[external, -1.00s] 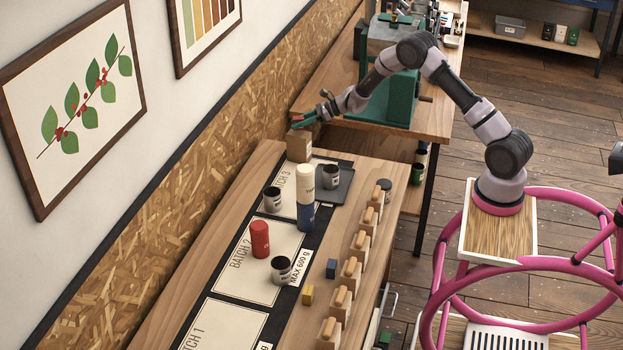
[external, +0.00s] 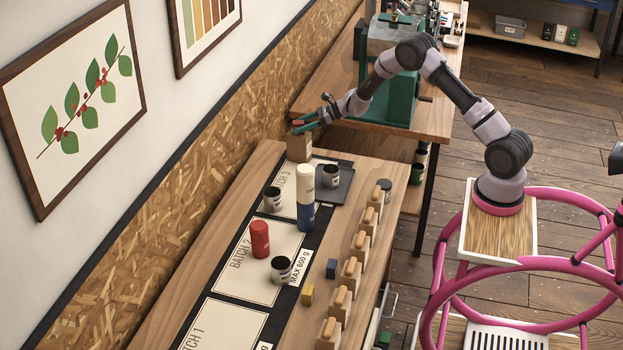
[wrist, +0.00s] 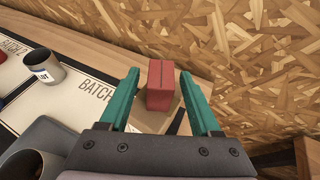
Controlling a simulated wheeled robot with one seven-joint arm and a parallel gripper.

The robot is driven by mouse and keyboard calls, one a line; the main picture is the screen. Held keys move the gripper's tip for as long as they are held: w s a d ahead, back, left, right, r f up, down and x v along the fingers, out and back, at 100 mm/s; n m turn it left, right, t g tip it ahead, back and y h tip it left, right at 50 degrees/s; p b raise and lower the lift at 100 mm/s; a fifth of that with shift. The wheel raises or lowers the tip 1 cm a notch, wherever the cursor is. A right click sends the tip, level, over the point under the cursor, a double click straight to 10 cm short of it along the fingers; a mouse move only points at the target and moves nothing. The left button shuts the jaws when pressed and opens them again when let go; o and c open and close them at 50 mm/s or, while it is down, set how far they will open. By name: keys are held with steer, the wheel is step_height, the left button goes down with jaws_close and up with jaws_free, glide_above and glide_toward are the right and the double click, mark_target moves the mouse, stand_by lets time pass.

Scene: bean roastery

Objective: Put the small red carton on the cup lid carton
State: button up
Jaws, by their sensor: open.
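The small red carton (wrist: 160,82) stands upright between the green fingers of my gripper (wrist: 161,92) in the wrist view. A gap shows on each side of it, so the fingers do not touch it. It appears to rest on the top of the brown cup lid carton (wrist: 150,121). In the external view the cup lid carton (external: 299,147) stands at the far end of the counter by the wall. My open gripper (external: 302,122) is right above it there. The red carton is small and mostly hidden by the fingers in that view.
A tall white and blue container (external: 305,200), dark cups (external: 272,199) and a red canister (external: 260,240) stand on the counter mats. A grey tray (external: 341,190) lies near the cup lid carton. The chipboard wall (wrist: 255,65) is close behind.

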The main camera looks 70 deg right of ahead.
steer(key=v, duration=1.1)
steer(key=s+a+r+n+g+y, duration=0.1)
steer(key=s+a+r+n+g, duration=0.2)
steer(key=s+a+r+n, duration=0.6)
steer(key=s+a+r+n+g+y, duration=0.1)
steer(key=s+a+r+n+g, duration=0.35)
steer(key=a+r, duration=0.85)
steer(key=s+a+r+n+t+h, duration=0.1)
steer(key=s+a+r+n+h, duration=0.1)
steer(key=s+n, duration=0.5)
steer(key=s+a+r+n+t+h, duration=0.1)
steer(key=s+n, duration=0.6)
steer(key=s, duration=1.3)
steer(key=shift+s+a+r+h, duration=0.2)
steer(key=shift+a+r+h, duration=0.65)
steer(key=shift+a+h, duration=0.35)
